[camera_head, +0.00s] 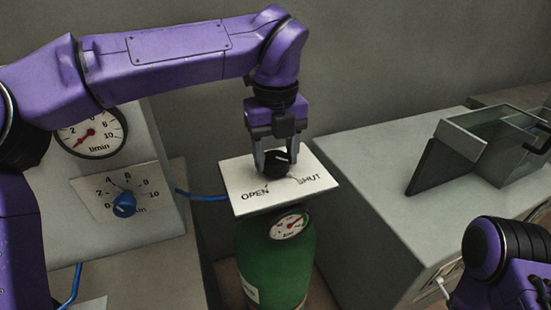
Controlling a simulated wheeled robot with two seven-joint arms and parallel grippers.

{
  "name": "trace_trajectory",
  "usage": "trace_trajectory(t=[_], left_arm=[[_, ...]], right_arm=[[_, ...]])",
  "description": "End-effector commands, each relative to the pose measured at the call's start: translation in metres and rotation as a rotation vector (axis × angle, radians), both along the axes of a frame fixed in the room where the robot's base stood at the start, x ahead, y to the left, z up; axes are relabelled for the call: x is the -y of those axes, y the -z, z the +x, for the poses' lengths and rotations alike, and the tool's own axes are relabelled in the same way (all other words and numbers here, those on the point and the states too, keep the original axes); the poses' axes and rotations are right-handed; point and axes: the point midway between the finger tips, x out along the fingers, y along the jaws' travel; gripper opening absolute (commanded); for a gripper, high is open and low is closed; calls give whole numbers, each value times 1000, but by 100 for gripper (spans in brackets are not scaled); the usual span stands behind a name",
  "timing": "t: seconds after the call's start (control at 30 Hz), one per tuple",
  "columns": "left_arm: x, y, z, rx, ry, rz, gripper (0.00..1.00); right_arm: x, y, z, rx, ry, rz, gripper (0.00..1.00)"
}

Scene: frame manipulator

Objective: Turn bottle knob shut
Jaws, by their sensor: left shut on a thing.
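The black bottle knob (277,163) sits on a white plate (245,206) marked OPEN on the left and SHUT on the right. The plate lies on top of a green gas bottle (277,262) with a round gauge (290,226) on its front. My left gripper (276,168) reaches down from above and is shut on the knob, one finger on each side. A small mark on the knob points up and right, but its exact setting is hard to tell. My right arm shows only in part at the lower right, with its gripper out of view.
A grey panel at the left holds a flow gauge (91,131) and a blue dial knob (124,204). A blue hose (203,197) runs behind the plate. A grey cabinet (375,212) stands right of the bottle, with a glass-sided box (485,145) on it.

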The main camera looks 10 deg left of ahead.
Motion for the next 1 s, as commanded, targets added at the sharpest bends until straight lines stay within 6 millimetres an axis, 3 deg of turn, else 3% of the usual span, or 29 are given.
trace_trajectory(t=[0.63, 0.67, 0.73, 1.0], left_arm=[[0, -3, 1, 7, -52, -2, 25], [0, -3, 1, 7, -52, -2, 59], [0, -2, 1, 7, -52, -2, 81], [0, -1, 1, 3, -50, -1, 81]], right_arm=[[0, 4, 0, 0, 0, 0, 43], [0, 4, 0, 0, 0, 0, 43], [0, 4, 0, 0, 0, 0, 43], [0, 5, 0, 0, 0, 0, 43]])
